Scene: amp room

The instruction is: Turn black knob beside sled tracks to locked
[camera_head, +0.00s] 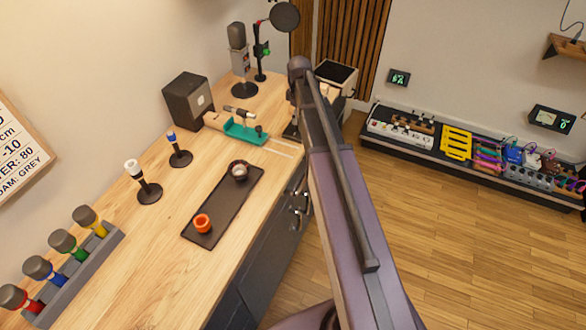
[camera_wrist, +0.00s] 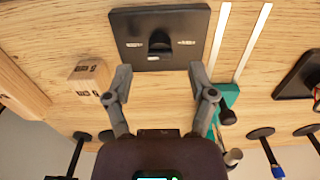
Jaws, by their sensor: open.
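In the wrist view a black square plate (camera_wrist: 135,22) lies on the wooden desk at the top, with small pale labels on it. A black knob (camera_wrist: 160,42) stands near its middle; I cannot read which setting it points at. Two white sled tracks (camera_wrist: 217,40) run just right of the plate, and a teal sled (camera_wrist: 226,97) sits at their lower end. The sled also shows in the head view (camera_head: 236,130). My gripper (camera_wrist: 161,82) is open and empty, its fingers below the knob in the picture and spread wider than it. In the head view my arm hides the plate and knob.
A dark tray (camera_head: 212,226) with an orange cup (camera_head: 203,223) and a dark cup lies nearer on the desk. Microphone stands (camera_head: 149,193) and a dark speaker box (camera_head: 187,97) stand left. A wooden block (camera_wrist: 88,75) is left of my gripper.

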